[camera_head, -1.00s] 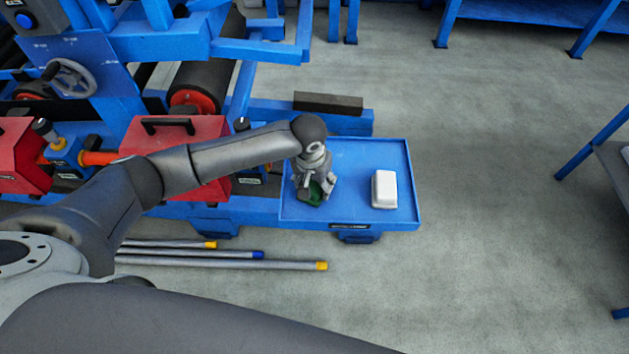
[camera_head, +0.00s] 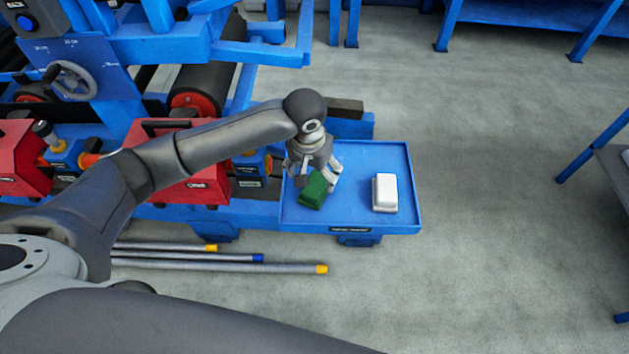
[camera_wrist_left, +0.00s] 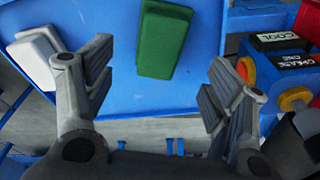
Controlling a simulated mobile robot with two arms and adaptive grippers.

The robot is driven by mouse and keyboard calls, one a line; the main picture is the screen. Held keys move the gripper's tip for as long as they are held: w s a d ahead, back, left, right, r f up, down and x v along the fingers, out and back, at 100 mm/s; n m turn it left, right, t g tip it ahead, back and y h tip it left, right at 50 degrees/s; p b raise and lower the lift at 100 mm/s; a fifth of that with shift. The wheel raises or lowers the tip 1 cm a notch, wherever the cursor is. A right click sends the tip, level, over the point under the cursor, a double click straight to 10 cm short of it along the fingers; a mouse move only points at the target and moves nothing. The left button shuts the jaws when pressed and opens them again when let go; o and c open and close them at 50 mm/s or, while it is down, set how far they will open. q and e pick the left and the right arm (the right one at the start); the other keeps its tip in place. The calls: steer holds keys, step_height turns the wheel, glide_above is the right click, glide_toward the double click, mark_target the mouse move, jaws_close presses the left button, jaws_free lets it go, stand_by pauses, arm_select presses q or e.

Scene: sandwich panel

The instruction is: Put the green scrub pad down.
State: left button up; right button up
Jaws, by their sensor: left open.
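The green scrub pad (camera_head: 312,192) lies on the left part of the blue tray (camera_head: 352,219). In the left wrist view the green pad (camera_wrist_left: 162,40) lies flat on the blue surface, ahead of the fingers. My left gripper (camera_head: 317,180) is just above the pad in the head view. In the left wrist view this gripper (camera_wrist_left: 155,90) is open, with its fingers apart and nothing between them. My right gripper is not in view.
A white block (camera_head: 385,192) sits on the right part of the tray; it also shows in the left wrist view (camera_wrist_left: 40,55). Red housings (camera_head: 190,185) stand left of the tray. Metal rods (camera_head: 230,262) lie on the floor below. The tray's middle is clear.

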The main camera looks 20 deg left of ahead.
mark_target(312, 189)
arm_select(q)
steer(key=r, duration=0.4)
steer(key=shift+s+r, duration=0.35)
steer(key=shift+r, duration=0.05)
